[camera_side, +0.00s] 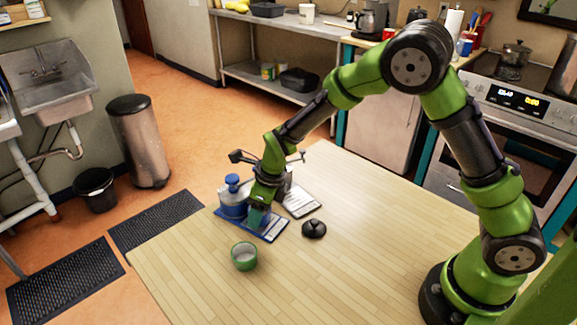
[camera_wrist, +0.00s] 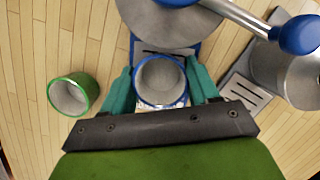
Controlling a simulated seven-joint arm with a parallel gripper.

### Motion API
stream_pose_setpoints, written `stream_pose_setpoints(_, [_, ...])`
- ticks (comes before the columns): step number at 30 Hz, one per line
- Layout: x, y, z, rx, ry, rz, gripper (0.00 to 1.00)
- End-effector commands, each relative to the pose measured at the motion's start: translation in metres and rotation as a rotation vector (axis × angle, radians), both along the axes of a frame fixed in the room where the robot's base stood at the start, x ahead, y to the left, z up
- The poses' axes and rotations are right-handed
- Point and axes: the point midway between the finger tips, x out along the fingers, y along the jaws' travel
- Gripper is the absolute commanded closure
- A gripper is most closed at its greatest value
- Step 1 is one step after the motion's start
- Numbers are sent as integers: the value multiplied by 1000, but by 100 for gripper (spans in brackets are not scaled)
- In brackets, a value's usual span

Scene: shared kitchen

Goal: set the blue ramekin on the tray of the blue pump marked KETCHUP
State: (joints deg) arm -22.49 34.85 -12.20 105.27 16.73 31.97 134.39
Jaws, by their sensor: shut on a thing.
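The blue ramekin (camera_wrist: 160,82), blue-rimmed with a grey inside, is between the teal fingers of my gripper (camera_wrist: 161,88) in the wrist view. My gripper (camera_side: 258,217) is shut on it, low over the blue tray (camera_side: 272,233) in front of the blue pump (camera_side: 232,200). In the wrist view the ramekin overlaps the blue tray (camera_wrist: 193,48), with the pump's grey body (camera_wrist: 170,24) just beyond. The ramekin is hidden by my fingers in the side view, and I cannot tell if its base touches the tray. No KETCHUP lettering is readable.
A green ramekin (camera_side: 244,257) stands on the table (camera_side: 350,275) near the blue tray. A second pump's grey tray (camera_side: 302,203) lies close to the right, partly behind my arm. A small black object (camera_side: 314,229) sits beside it. The table's right part is clear.

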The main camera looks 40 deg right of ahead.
Motion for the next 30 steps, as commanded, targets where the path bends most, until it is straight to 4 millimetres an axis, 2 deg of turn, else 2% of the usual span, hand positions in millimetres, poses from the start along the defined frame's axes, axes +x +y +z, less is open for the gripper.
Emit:
stream_pose_setpoints(8, [0,0,-3,1,1,-1,71])
stream_pose_setpoints(9, [0,0,-3,1,1,-1,36])
stream_pose_setpoints(13, [0,0,-3,0,0,0,16])
stream_pose_setpoints(23, [0,0,0,0,-1,0,15])
stream_pose_setpoints(26, [-2,-1,9,0,-2,2,15])
stream_pose_setpoints(30, [-8,-4,35,2,-6,2,15])
